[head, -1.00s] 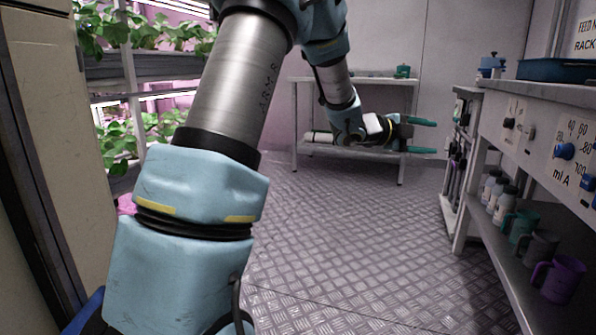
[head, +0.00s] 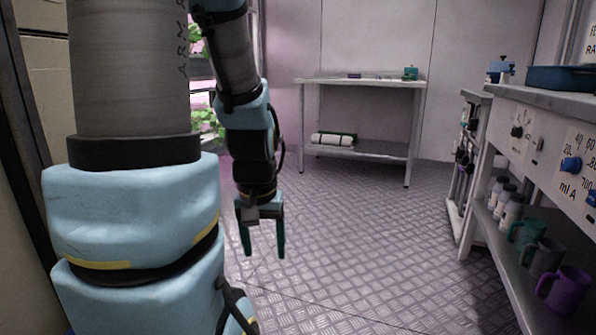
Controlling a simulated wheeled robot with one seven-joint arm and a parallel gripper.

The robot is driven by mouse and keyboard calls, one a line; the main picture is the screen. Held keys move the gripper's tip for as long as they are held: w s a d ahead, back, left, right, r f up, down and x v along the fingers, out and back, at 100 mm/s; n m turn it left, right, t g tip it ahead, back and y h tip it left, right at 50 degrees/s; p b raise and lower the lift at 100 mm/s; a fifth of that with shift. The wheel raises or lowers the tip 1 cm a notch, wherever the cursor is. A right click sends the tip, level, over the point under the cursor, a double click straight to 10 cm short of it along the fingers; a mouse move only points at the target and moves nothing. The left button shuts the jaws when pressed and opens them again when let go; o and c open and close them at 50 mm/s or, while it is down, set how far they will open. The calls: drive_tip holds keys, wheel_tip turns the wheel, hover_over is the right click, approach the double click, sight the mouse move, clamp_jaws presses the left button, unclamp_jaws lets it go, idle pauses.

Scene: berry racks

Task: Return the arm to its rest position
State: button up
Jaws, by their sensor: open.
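My gripper (head: 263,243) hangs from my arm in the left middle of the head view, with its green fingers pointing down. The fingers are apart and nothing is between them. Behind the fingers is bare metal floor. My blue and grey arm links fill the left of the view and hide much of the plant rack.
A metal table (head: 362,83) stands at the back, with a rolled white and green item (head: 333,139) on its lower shelf. On the right is a bench (head: 550,100) with knobs and a blue tray (head: 563,78); mugs and bottles stand below. The floor (head: 370,240) between is clear.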

wheel_tip(320, 180, up, 36)
drive_tip(key=p, duration=3.4)
drive_tip(key=shift+r+p, duration=0.2)
drive_tip(key=shift+p, duration=0.15)
drive_tip(key=shift+w, duration=0.1)
